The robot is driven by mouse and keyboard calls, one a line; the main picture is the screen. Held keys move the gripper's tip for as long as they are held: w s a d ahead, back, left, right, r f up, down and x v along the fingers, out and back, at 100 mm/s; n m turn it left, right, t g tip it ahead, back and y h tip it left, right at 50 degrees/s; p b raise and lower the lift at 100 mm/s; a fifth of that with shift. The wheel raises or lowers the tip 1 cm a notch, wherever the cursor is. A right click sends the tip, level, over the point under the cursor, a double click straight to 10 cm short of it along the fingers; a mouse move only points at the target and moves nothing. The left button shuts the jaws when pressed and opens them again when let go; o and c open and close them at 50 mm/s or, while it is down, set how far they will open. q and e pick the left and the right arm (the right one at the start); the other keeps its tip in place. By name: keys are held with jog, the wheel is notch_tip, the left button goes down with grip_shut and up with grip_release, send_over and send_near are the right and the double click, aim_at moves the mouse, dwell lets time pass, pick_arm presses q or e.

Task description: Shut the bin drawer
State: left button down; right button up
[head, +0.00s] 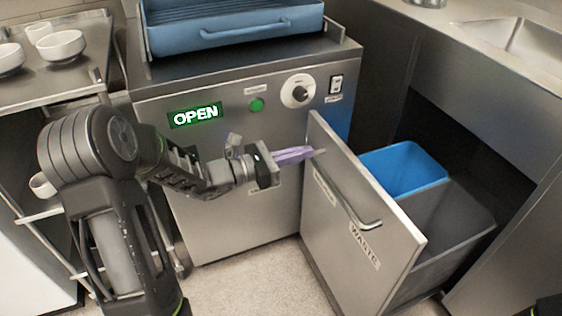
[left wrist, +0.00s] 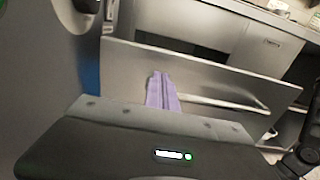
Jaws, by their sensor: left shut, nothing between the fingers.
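The bin drawer (head: 345,220) is pulled out from under the counter at the right, its steel front labelled WASTE and fitted with a bar handle (head: 348,203). A blue bin (head: 405,170) and a grey bin (head: 450,215) sit in it. My left gripper (head: 312,152) is shut and empty, its purple fingers at the upper left part of the drawer front. In the left wrist view the fingers (left wrist: 161,90) point at the drawer front (left wrist: 215,85), beside the handle (left wrist: 225,103). I cannot tell whether they touch it.
A steel machine (head: 230,150) with a lit OPEN sign and a blue tray (head: 235,25) on top stands left of the drawer. A rack with white bowls (head: 62,45) is at the far left. A sink (head: 520,40) is in the right counter. Floor (head: 265,280) shows in front.

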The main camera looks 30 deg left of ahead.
aim_at(328, 146)
pick_arm(q)
jog(key=b+x, duration=0.1)
jog(key=x, duration=0.2)
jog(key=shift+w+d+f, duration=0.1)
jog(key=shift+w+d, duration=0.25)
jog(key=shift+w, duration=0.05)
pick_arm(e)
jog(key=shift+w+f, duration=0.15)
jog(key=shift+f, duration=0.5)
pick_arm(q)
jog(key=shift+w+d, duration=0.1)
